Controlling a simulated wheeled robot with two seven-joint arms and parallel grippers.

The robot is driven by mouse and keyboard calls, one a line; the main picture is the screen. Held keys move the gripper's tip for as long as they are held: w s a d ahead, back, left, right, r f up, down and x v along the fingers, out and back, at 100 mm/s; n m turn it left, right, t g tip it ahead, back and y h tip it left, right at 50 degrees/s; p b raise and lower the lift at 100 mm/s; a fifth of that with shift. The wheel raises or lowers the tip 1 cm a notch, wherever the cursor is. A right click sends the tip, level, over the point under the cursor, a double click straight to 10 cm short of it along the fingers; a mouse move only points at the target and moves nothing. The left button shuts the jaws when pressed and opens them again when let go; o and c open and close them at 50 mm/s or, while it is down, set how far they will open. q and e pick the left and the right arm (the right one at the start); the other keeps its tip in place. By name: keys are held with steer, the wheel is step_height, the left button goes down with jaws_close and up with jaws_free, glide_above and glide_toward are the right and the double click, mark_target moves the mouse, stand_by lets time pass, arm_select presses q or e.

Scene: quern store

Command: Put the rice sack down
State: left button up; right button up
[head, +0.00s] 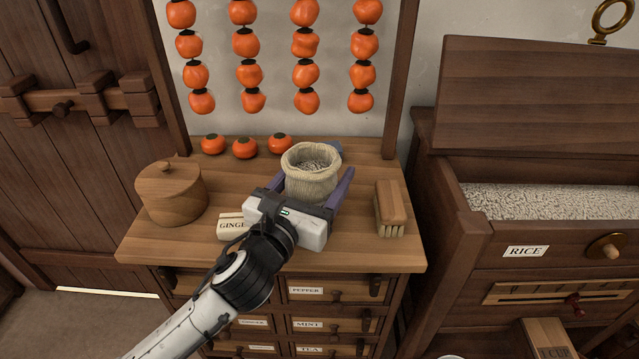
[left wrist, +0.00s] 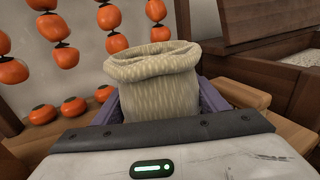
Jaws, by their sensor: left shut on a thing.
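The rice sack (head: 311,180) is a small cream woven bag with a rolled open top and pale grain inside. It is upright at the middle of the wooden cabinet top (head: 360,256). My left gripper (head: 318,172) reaches in from the front and is shut on the sack, with a purple finger on each side. In the left wrist view the sack (left wrist: 158,88) fills the space between the fingers. The sack's base is hidden behind the gripper body, so I cannot tell whether it touches the top. My right gripper is not in view.
A round lidded wooden box (head: 171,196) and a label reading GINGE (head: 232,226) are to the left. A brush (head: 391,208) stands to the right. Persimmons (head: 245,148) lie behind, below hanging strings of more. An open rice chest (head: 540,225) stands at right.

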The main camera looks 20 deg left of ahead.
arm_select(q)
steer(key=shift+f, duration=0.75)
steer(key=shift+f, duration=0.2)
steer(key=o, duration=1.1)
steer(key=shift+r, duration=0.1)
steer(key=shift+r, duration=0.15)
steer(key=s, duration=0.7)
steer(key=s+a+b, duration=0.1)
steer(key=s, duration=0.2)
steer(key=shift+s+a, duration=0.1)
steer(key=shift+s, duration=0.85)
